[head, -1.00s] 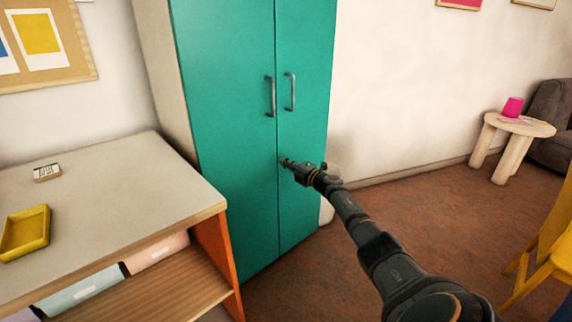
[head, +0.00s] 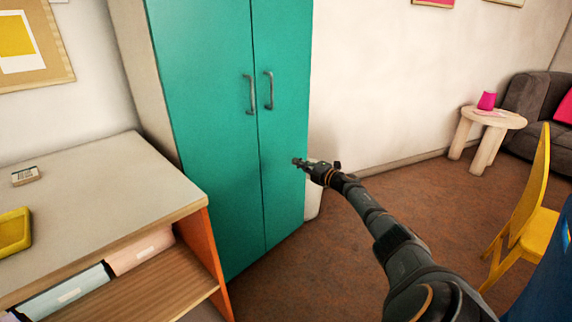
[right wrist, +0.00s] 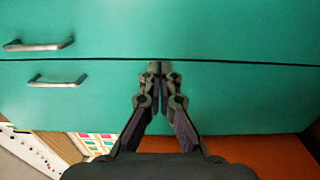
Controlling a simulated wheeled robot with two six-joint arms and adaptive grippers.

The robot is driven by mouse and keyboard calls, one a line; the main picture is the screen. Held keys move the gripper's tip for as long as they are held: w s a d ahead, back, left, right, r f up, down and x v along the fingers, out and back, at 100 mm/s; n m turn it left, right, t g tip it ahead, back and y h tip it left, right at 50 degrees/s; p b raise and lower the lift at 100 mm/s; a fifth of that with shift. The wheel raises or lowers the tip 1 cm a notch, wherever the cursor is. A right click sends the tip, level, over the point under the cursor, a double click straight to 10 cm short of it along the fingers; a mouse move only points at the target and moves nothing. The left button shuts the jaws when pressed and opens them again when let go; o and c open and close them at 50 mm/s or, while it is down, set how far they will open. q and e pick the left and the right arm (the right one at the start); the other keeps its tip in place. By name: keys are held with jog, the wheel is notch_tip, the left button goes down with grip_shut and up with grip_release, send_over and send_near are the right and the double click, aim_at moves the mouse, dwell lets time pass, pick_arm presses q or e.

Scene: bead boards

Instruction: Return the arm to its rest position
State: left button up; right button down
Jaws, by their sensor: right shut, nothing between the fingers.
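My right gripper (head: 297,162) reaches forward from the lower right in the head view, in front of the right door of a closed teal cabinet (head: 205,110). In the right wrist view its fingers (right wrist: 160,68) are shut together with nothing between them. The cabinet (right wrist: 240,95) fills most of that view, with its two grey handles (right wrist: 55,82) at the left. A gap between fingertips and door cannot be judged exactly. My left gripper is not in view.
A shelf unit (head: 120,195) with a yellow tray (head: 14,231) on top stands at the left. A yellow chair (head: 530,215) is at the right. A round side table (head: 505,119) with a pink cup (head: 487,100) and a grey sofa (head: 527,95) are farther back. Brown floor between is clear.

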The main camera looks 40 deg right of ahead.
jog(key=shift+s+d, duration=0.25)
